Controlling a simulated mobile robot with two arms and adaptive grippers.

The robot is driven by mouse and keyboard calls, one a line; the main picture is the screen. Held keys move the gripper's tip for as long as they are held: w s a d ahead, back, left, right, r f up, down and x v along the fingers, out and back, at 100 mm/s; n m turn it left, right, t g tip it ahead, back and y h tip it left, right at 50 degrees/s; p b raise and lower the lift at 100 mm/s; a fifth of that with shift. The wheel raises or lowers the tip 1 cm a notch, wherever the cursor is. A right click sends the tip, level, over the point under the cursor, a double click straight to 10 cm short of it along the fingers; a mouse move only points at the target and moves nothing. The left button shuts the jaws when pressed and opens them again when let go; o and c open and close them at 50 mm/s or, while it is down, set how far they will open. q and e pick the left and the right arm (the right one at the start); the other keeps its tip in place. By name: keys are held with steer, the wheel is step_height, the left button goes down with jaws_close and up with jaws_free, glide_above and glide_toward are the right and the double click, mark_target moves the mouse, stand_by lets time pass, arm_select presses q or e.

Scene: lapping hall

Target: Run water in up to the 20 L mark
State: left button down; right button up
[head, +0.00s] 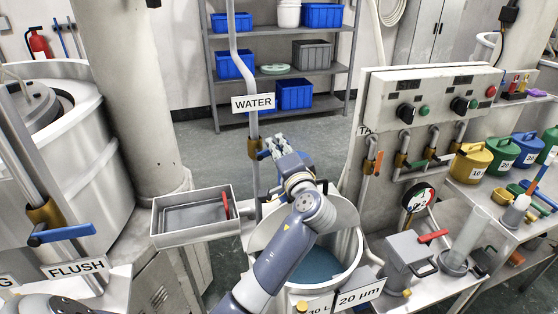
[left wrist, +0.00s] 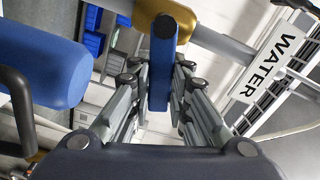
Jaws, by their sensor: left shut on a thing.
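The water pipe (head: 234,50) comes down with a WATER sign (head: 253,102) and a brass valve (head: 254,148). My left gripper (head: 268,150) is at this valve. In the left wrist view the valve's blue lever (left wrist: 163,62) stands between the fingers of my left gripper (left wrist: 162,85), which is shut on it. Below my arm stands a pale round tank (head: 348,275) with bluish liquid (head: 318,262) in it. My forearm hides part of the tank, and I cannot read a level mark. My right gripper is not in view.
A grey metal tray (head: 180,235) stands left of the pipe. A FLUSH sign (head: 77,269) and blue-handled valve (head: 62,234) are at the left. A bench with a grey box (head: 408,258), a clear cylinder (head: 470,240) and coloured jugs (head: 470,163) is at the right.

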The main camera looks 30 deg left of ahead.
arm_select(q)
steer(key=shift+r+n, duration=0.25)
steer(key=shift+n, duration=0.45)
steer(key=c, duration=1.5)
jaws_free()
steer(key=v, duration=1.2)
steer(key=shift+s, duration=0.1)
